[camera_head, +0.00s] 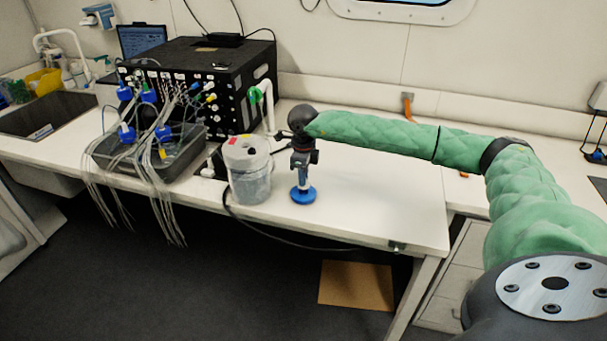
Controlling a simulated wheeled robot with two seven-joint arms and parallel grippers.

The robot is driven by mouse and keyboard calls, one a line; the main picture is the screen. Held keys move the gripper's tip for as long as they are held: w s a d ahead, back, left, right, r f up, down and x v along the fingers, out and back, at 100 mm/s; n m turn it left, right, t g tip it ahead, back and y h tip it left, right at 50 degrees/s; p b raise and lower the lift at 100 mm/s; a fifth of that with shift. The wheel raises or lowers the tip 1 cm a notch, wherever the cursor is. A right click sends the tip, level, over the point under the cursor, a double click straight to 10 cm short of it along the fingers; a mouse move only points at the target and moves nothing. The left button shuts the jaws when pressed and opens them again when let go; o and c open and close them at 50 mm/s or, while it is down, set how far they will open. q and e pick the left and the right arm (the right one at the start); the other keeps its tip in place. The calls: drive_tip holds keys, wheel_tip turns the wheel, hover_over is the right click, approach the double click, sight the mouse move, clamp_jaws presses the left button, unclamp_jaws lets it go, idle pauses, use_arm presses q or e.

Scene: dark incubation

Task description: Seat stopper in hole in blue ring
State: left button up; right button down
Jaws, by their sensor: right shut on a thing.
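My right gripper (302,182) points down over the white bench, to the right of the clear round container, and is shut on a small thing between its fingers. A blue round disc (303,197) shows right under the fingertips. I cannot tell whether it is held or rests on the bench. The clear container (250,187) has a pale lid with small yellow, red and dark spots. No blue ring or hole can be made out on that lid, and the stopper cannot be told apart in the grip. My left gripper is out of view.
A black box instrument (190,75) stands behind, with a dark tray (110,158) of blue-capped bottles and hanging tubes at left. A cable runs by the container along the bench edge. The white bench (390,205) is clear to the right.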

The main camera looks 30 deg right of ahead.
drive_tip(key=shift+b, duration=0.3)
idle(0.4)
idle(0.5)
drive_tip(key=shift+b, duration=0.35)
drive_tip(key=shift+f+b, duration=1.35)
drive_tip(key=shift+f, duration=0.1)
idle(0.3)
drive_tip(key=c, duration=1.3)
unclamp_jaws()
drive_tip(key=shift+r, duration=0.55)
drive_tip(key=shift+r+b, duration=1.2)
drive_tip(key=shift+r, duration=2.2)
